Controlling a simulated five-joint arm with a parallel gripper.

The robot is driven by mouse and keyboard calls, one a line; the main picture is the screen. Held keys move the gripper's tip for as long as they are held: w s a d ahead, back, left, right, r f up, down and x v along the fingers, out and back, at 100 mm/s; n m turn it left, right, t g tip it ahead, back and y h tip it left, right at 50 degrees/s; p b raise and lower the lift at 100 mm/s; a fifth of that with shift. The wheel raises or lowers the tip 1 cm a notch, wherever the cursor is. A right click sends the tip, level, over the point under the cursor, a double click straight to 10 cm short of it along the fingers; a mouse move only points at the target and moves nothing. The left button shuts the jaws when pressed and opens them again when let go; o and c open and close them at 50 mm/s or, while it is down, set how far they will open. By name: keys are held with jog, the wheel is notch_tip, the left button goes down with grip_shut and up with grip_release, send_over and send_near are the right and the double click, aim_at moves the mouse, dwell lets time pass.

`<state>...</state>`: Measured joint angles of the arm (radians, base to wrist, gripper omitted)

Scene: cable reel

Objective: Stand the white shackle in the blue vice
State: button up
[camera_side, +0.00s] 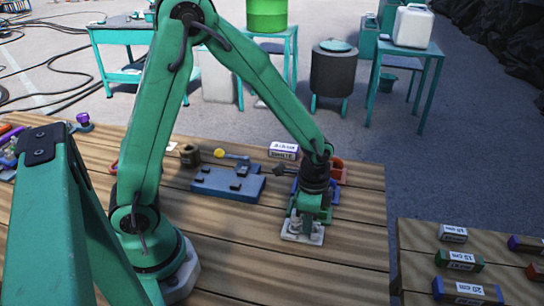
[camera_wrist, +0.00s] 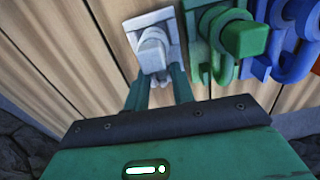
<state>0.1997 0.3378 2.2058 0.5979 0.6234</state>
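The white shackle (camera_wrist: 153,50) sits on its pale base plate (camera_side: 291,237) near the front right of the table. My gripper (camera_side: 304,214) is low over it, pointing down. In the wrist view, the two fingers of my gripper (camera_wrist: 162,82) stand apart, one on each side of the shackle's near end. I see no clear sign of a grip on it. The blue vice (camera_side: 225,184) is a flat blue block with small raised jaws, left of my gripper on the table. The jaws look empty, though small details are hard to tell.
In the wrist view, a green shackle (camera_wrist: 222,38) and a blue shackle (camera_wrist: 288,48) stand close right of the white one. A red piece (camera_side: 339,170) lies behind my gripper. A block labelled WHITE (camera_side: 284,151) stands behind the vice. The table front is clear.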

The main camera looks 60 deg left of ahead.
grip_shut()
jog(key=shift+r, duration=0.1)
jog(key=shift+r, duration=2.4)
